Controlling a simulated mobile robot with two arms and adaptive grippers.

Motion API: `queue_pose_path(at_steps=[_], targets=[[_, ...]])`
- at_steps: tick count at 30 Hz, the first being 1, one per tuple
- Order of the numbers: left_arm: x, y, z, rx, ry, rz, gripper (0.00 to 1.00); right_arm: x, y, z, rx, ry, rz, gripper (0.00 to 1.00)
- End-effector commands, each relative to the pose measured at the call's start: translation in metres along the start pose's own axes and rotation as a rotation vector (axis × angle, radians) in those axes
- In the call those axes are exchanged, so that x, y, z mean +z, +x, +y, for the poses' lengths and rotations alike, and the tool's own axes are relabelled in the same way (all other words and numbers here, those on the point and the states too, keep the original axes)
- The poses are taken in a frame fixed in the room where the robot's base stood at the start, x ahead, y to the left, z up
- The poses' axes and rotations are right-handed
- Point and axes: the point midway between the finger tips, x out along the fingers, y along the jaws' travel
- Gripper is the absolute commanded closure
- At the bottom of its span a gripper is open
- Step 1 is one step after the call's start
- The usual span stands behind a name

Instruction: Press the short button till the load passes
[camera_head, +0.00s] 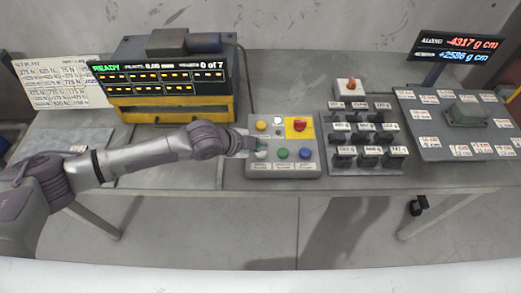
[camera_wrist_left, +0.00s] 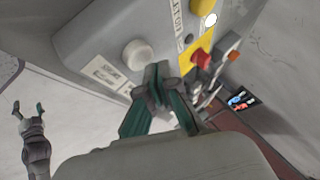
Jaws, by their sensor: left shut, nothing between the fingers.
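The grey control box (camera_head: 284,171) stands on the table and has a white button (camera_head: 262,154), a green button (camera_head: 282,154) and a blue button (camera_head: 305,154) in its front row. The white button also shows in the left wrist view (camera_wrist_left: 138,54), with a small, hard-to-read label below it. My left gripper (camera_head: 252,146) is shut and empty at the box's left side, close to the white button. In the left wrist view its fingertips (camera_wrist_left: 158,76) appear just right of that button; contact cannot be told. My right gripper (camera_wrist_left: 28,108) appears open, low at left.
A yellow button (camera_head: 262,126) and a red switch (camera_head: 299,124) sit behind on the box. A display (camera_head: 160,78) reads READY and 0 of 7. Black weights (camera_head: 368,137) stand right of the box, and a labelled tray (camera_head: 431,146) lies farther right.

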Motion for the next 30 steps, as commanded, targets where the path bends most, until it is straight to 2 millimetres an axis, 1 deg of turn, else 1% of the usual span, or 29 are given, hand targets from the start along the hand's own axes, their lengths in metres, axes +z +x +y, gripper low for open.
queue_pose_path(at_steps=[7, 30], targets=[[0.0043, 0.0058, 0.0043, 0.0, -0.001, 0.0, 1.0, 0.0002, 0.0023, -0.001, -0.001, 0.001, 0.0, 0.32], [0.0066, 0.0091, 0.0069, 0.0, 0.0, 0.0, 1.0, 0.0007, 0.0044, -0.0004, 0.0, 0.001, 0.0, 0.32]])
